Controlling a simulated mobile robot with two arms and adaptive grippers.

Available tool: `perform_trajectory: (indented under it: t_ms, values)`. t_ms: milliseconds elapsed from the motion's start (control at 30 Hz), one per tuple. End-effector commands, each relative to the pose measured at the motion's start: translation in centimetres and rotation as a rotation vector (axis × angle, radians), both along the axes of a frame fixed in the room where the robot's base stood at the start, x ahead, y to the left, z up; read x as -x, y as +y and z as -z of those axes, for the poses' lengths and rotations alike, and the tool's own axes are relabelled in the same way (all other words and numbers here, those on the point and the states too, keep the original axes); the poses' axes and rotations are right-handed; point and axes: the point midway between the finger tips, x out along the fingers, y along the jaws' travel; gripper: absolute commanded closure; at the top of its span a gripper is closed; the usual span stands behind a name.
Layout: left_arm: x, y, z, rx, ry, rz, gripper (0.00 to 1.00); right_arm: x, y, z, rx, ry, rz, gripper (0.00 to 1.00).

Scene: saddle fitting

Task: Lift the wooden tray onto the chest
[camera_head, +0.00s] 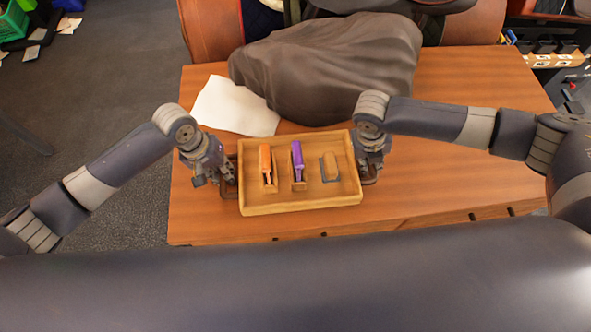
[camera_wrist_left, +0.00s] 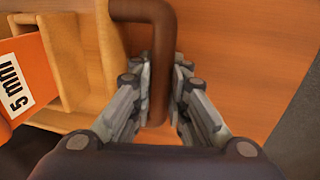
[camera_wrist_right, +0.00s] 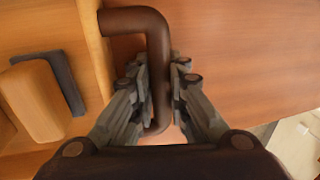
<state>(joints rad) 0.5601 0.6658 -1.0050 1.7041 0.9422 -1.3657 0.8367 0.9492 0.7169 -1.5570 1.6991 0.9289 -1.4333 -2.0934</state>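The wooden tray (camera_head: 300,205) is level over the front part of a wooden top (camera_head: 460,140), seemingly the chest. I cannot tell whether it touches that top. It holds an orange piece (camera_head: 265,160), a purple piece (camera_head: 297,158) and a tan block (camera_head: 330,166). My left gripper (camera_head: 229,180) is at the tray's left side, its fingers closed around a brown handle (camera_wrist_left: 162,50). My right gripper (camera_head: 369,173) is at the right side, its fingers closed around the other brown handle (camera_wrist_right: 158,50). The fingertips partly hide both handles.
A grey-brown draped bundle (camera_head: 330,65) lies behind the tray, with a white sheet (camera_head: 235,105) to its left. Brown leather (camera_head: 470,22) is behind the top. The top is clear to the tray's right. Dark floor (camera_head: 110,90) lies to the left.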

Motion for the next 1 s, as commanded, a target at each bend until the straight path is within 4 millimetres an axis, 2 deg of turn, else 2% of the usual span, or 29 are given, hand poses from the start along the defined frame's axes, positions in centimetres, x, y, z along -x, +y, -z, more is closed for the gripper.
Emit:
perform_trajectory:
  t_ms: [467, 1000]
  values:
    - [-0.1, 0.0, -0.5, 0.001, -0.002, 0.0, 1.0, -0.1, 0.0, -0.5, 0.0, -0.002, 0.001, 1.0]
    - [-0.1, 0.0, -4.7, 0.0, -0.001, 0.0, 1.0, -0.1, 0.0, -4.7, 0.0, -0.001, 0.001, 1.0]
